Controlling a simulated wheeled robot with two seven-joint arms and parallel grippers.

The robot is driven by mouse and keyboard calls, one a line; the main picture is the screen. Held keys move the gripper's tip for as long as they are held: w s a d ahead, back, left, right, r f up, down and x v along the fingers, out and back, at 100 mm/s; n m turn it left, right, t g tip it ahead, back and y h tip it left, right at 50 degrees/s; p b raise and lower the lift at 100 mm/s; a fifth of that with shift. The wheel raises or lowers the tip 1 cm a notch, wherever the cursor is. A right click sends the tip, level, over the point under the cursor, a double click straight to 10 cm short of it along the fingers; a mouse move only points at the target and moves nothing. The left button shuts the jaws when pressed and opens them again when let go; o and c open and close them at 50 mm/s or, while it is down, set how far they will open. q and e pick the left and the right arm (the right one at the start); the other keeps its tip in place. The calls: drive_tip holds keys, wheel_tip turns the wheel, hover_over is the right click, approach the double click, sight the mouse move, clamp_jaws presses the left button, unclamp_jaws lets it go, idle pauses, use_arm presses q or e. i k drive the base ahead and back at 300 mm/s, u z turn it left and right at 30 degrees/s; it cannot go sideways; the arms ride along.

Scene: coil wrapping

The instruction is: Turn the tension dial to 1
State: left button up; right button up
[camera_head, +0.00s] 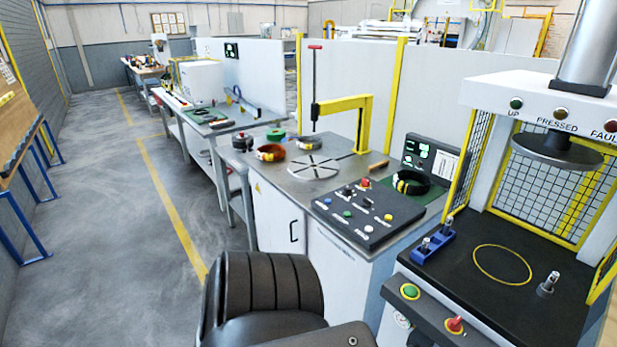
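The black control panel (340,222) slopes at the front of the coil wrapping bench. It carries blue, green, white and yellow buttons, a red button (365,182) and small black knobs (347,190). One of these knobs may be the tension dial; the labels and any pointer setting are too small to read. Neither gripper is in view. A dark ribbed arm part of mine fills the bottom centre, and nothing of mine touches the panel.
A yellow arm (362,120) and a dark vertical rod stand over the bench's slotted plate (315,167). Wrapped coils (270,152) lie nearby. A small screen (420,155) stands behind the panel. A press with a black table (505,290) is at right. Open floor lies left.

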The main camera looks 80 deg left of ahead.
sight(347, 191)
drive_tip(key=u, duration=0.7)
drive_tip(key=i, duration=0.6)
drive_tip(key=u, duration=0.6)
